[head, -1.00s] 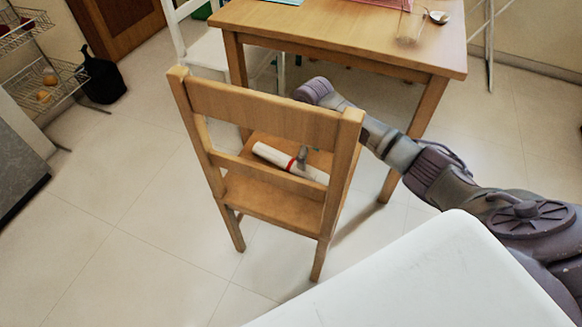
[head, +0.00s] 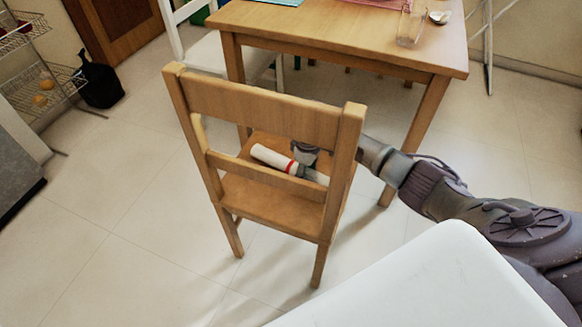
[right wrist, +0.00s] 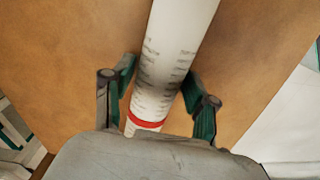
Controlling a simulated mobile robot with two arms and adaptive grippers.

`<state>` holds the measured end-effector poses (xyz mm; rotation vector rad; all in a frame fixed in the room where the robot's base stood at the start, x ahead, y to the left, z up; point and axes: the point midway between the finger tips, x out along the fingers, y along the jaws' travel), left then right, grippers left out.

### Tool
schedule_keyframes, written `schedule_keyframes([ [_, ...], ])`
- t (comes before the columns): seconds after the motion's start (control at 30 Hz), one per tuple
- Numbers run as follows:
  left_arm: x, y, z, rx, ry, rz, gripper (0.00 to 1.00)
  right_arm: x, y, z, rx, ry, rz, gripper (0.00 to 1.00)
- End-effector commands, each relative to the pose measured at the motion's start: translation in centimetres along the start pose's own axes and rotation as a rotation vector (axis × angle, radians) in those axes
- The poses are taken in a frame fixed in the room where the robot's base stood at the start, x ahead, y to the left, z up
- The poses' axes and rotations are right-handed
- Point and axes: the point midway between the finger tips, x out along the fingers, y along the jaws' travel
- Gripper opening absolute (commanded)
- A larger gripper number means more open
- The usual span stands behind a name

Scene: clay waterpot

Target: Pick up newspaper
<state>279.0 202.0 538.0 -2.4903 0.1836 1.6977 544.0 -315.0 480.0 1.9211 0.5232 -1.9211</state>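The rolled newspaper (head: 271,157), white with a red band, lies on the seat of the wooden chair (head: 285,210). The chair's back slats hide part of it in the head view. In the right wrist view the newspaper (right wrist: 172,65) runs between the two fingers of my right gripper (right wrist: 160,90). The fingers stand apart on either side of the roll, with a visible gap at least on the left. In the head view my right gripper (head: 304,158) is low over the seat at the roll, partly hidden by the chair back. My left gripper is not in view.
A wooden table (head: 340,45) with a glass (head: 411,28) stands behind the chair. A white chair (head: 215,50) is at its left. A wire rack (head: 40,75) and a black bag (head: 101,80) are at the far left. The floor left of the chair is clear.

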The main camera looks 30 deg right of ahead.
Motion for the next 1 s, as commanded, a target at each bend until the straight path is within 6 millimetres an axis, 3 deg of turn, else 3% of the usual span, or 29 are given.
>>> schedule_keyframes([
  [0.03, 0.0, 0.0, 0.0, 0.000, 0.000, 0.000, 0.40, 0.0, 0.0, 0.0, 0.000, 0.000, 0.000, 0.44],
  [0.27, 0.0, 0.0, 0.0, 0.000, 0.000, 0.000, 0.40, 0.0, 0.0, 0.0, 0.000, 0.000, 0.000, 0.06],
  [0.63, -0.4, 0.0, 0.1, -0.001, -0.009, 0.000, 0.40, -0.8, 0.1, -0.1, 0.000, 0.002, 0.001, 0.05],
  [0.8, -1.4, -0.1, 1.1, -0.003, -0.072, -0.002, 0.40, -3.0, 0.1, -0.1, 0.000, 0.003, 0.001, 0.05],
  [0.9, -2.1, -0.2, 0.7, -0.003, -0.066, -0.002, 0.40, -5.0, 0.1, -0.1, 0.000, 0.004, 0.001, 0.05],
  [1.0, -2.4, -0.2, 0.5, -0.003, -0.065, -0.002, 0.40, -5.9, 2.0, 1.7, 0.004, -0.001, 0.003, 0.05],
])
